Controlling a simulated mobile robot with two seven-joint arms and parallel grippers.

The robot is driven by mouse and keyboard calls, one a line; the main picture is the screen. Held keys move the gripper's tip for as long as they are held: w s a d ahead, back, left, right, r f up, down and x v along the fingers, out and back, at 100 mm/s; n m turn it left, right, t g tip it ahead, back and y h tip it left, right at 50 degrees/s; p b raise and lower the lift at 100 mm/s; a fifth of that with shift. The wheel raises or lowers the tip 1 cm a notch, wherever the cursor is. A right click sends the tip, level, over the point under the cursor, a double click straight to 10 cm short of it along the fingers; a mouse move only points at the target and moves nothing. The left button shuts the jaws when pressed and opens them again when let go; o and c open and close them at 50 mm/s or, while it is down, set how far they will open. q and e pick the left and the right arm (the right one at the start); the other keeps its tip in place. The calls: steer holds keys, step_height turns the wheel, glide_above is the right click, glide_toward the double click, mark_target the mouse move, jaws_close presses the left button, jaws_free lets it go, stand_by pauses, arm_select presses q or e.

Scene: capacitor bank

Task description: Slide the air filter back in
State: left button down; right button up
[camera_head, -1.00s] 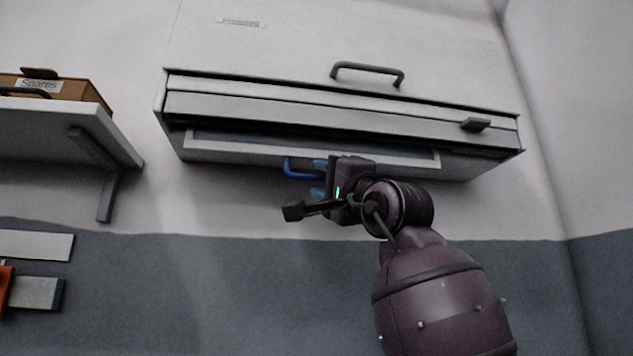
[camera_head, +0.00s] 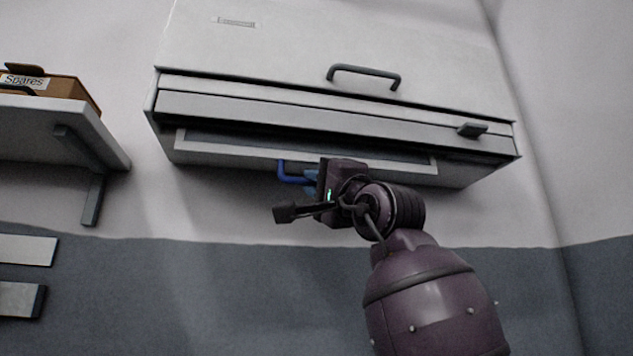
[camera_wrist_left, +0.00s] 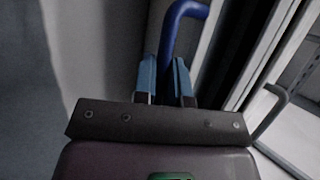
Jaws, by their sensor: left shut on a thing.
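The air filter (camera_head: 405,168) shows as a pale-framed panel with a dark face, slanting down out of the slot under the wall cabinet (camera_head: 330,117). Its blue handle (camera_head: 283,172) hangs from the lower frame edge. My left gripper (camera_head: 309,181), with blue fingers, is shut on this handle. In the left wrist view the handle (camera_wrist_left: 180,18) rises from between the two fingers (camera_wrist_left: 164,75). The part of the handle inside the fingers is hidden, and the wrist covers some of the lower frame. My right gripper is not in view.
The cabinet has a dark bar handle (camera_head: 364,75) and a dark latch (camera_head: 472,130) on its front. A shelf (camera_head: 60,135) with a Spares box (camera_head: 50,82) is at the left. The wall below the cabinet is clear around my arm.

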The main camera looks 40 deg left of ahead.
mark_target(317, 155)
arm_select(q)
steer(key=shift+s+r+p, duration=0.2)
steer(key=shift+r+p, duration=0.3)
steer(key=shift+r, duration=0.15)
steer(key=shift+r+p, duration=0.8)
steer(key=shift+r, duration=0.15)
steer(key=shift+r+p, duration=0.35)
steer(key=shift+p, duration=0.05)
steer(key=shift+r, duration=0.2)
steer(key=shift+w, duration=0.1)
steer(key=c, duration=1.2)
jaws_free()
steer(key=shift+c, duration=0.2)
steer(key=shift+o, duration=0.3)
steer(key=shift+w+f, duration=0.1)
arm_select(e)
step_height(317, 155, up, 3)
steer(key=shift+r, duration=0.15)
